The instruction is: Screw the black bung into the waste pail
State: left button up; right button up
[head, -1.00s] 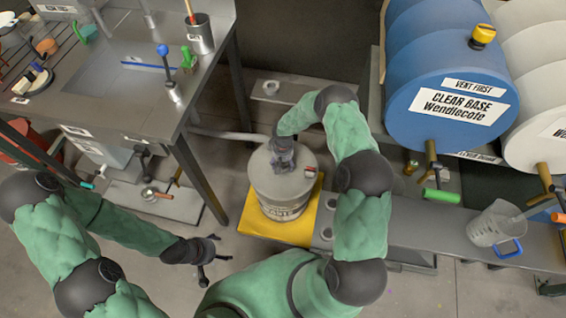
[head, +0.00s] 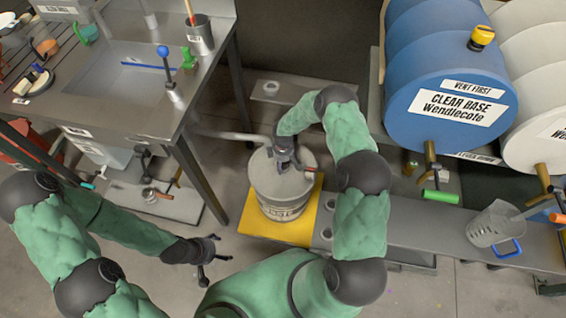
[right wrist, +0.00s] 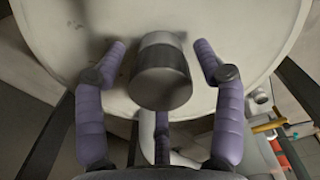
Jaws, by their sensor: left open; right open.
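The pale waste pail (head: 280,205) stands upright on a yellow platform (head: 240,222) in the head view. My right gripper (head: 289,163) is over its lid, pointing down, and hides the bung there. In the right wrist view, the dark grey-black bung (right wrist: 162,82) is between the spread fingers of my right gripper (right wrist: 158,45), with gaps on both sides. Behind it is the pale round lid (right wrist: 235,40). I cannot tell how deep the bung sits. My left gripper (head: 212,255) is open and empty above the floor, left of the pail.
A steel sink bench (head: 130,110) stands at the left. A blue drum (head: 440,80) lies at the right above a grey bench (head: 410,225) with a clear jug (head: 490,225). A small red-tipped thing (head: 311,169) shows at the lid's right side. Open floor lies in front.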

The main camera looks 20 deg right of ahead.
jog(key=n, duration=0.3)
jog(key=shift+n, duration=0.3)
dwell(0.3)
jog(key=c, duration=1.1)
jog(key=m, duration=0.6)
jog(key=shift+m, duration=0.3)
jog(key=m, duration=0.7)
jog(key=o, duration=1.1)
jog(key=shift+a, duration=0.1)
